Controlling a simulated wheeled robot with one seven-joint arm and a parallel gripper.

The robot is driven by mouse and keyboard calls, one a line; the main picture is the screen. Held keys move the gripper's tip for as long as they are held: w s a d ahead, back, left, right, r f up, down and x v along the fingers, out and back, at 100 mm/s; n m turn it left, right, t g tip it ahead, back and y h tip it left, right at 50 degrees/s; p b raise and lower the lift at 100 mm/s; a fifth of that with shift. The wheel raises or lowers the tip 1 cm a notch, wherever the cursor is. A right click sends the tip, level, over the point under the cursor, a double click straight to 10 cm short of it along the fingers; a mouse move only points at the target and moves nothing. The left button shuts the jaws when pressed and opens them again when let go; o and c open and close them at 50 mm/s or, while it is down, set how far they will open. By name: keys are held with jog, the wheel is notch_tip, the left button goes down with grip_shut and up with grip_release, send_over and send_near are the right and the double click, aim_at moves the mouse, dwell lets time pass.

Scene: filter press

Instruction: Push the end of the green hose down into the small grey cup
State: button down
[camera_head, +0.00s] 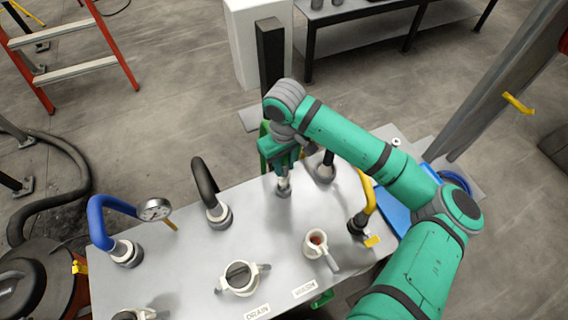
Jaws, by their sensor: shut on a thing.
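My gripper (283,168) points down over the back of the grey table top and is shut on the green hose. The green hose (265,131) shows as a bright green curve just behind and left of my gripper. Its end is mostly hidden by the gripper. A small grey cup (283,189) stands directly below the fingers on the table top. I cannot tell from this view whether the hose end is inside the cup or just above it.
Left of my gripper, a black hose (205,181) and a blue hose (109,204) with a gauge (154,209) bend into fittings. A yellow hose (369,190) stands to the right. White handled valves (317,243) sit in front, near the DRAIN and WASH labels.

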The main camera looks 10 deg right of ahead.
aim_at(284, 175)
jog(key=shift+f, duration=1.5)
jog(key=shift+w+f, duration=0.1)
jog(key=shift+d+f, duration=0.1)
jog(key=shift+f, duration=0.15)
jog(key=shift+f, duration=0.2)
jog(key=shift+f, duration=0.25)
jog(key=shift+f, duration=0.8)
